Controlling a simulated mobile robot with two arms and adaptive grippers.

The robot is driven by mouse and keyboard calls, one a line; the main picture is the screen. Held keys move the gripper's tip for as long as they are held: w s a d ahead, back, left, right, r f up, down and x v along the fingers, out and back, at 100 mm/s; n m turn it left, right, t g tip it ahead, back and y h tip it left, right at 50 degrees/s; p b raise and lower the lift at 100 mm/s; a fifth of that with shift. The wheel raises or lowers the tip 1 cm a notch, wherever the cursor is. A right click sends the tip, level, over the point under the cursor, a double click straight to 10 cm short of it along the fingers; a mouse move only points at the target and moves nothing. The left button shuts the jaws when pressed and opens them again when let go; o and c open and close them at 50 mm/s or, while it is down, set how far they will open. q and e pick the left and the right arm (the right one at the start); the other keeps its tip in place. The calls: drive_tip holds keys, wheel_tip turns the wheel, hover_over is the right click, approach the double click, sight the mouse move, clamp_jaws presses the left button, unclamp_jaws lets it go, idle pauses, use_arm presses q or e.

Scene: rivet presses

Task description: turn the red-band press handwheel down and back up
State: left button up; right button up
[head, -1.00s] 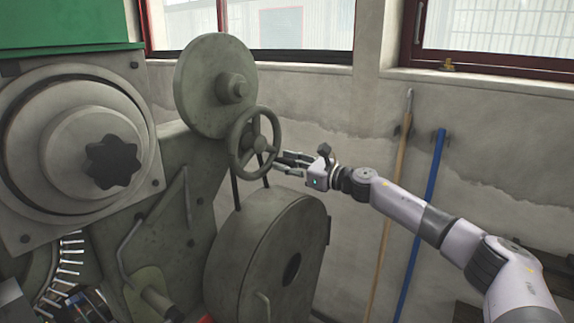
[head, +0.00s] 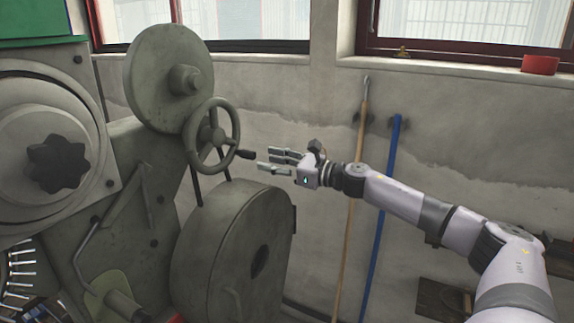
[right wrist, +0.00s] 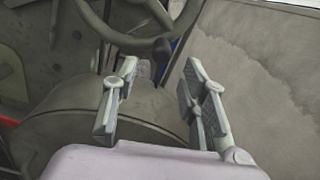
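The grey-green handwheel (head: 211,135) stands upright on the press in the head view, with its dark handle (head: 244,154) at its right side. The wheel's rim (right wrist: 125,42) also shows at the top of the right wrist view. My right gripper (head: 264,160) is just to the right of the handle, apart from it, pointing left toward the wheel. In the right wrist view its two fingers (right wrist: 157,95) are spread with nothing between them. I see no clear red band on the press. My left gripper is not in view.
A round housing (head: 215,265) stands below the wheel, and a large disc (head: 166,78) is above it. A wooden pole (head: 350,215) and a blue pole (head: 384,220) lean on the wall behind my right arm. A red container (head: 540,64) sits on the windowsill.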

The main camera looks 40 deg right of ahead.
drive_tip(key=v, duration=0.4)
drive_tip(key=shift+s, duration=0.1)
drive_tip(key=shift+c, duration=0.2)
idle(0.4)
